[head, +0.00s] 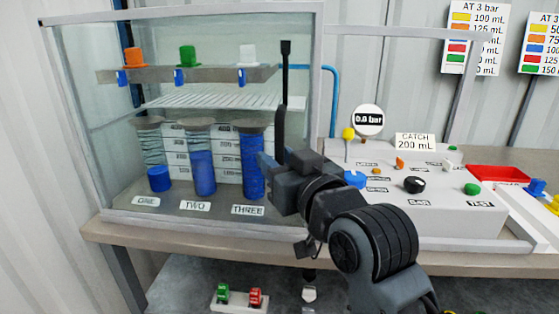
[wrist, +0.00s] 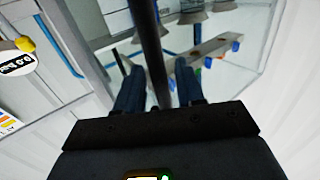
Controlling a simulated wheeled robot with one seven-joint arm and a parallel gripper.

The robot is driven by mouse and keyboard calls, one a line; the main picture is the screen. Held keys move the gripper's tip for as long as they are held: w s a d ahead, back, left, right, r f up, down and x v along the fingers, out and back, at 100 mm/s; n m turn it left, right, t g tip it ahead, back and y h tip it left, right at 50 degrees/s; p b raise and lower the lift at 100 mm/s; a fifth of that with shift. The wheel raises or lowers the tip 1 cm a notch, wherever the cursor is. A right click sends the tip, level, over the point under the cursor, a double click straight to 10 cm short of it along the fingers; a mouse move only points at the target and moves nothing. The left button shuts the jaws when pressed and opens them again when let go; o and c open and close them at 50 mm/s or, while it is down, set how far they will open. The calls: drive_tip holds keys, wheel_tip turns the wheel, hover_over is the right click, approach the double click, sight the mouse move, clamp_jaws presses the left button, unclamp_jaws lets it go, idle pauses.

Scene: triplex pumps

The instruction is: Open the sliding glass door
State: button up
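The sliding glass door (head: 215,110) covers the front of the cabinet at the left in the head view and looks shut. Its black vertical bar handle (head: 284,75) stands near the right side of the pane. In the wrist view the handle (wrist: 148,45) runs down between my two fingers. My gripper (head: 272,165) is at the lower part of the handle. In the wrist view my gripper (wrist: 158,88) has its fingers apart, one on each side of the bar. A gap shows on the right finger's side; contact on the left is unclear.
Behind the glass are a shelf with coloured valves (head: 188,57) and three cylinders with blue liquid (head: 203,170). A frame rail (head: 400,33) extends right of the cabinet. A panel with a gauge (head: 368,121) and knobs (head: 414,185) stands right of my arm on the bench.

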clamp_jaws()
idle(0.4)
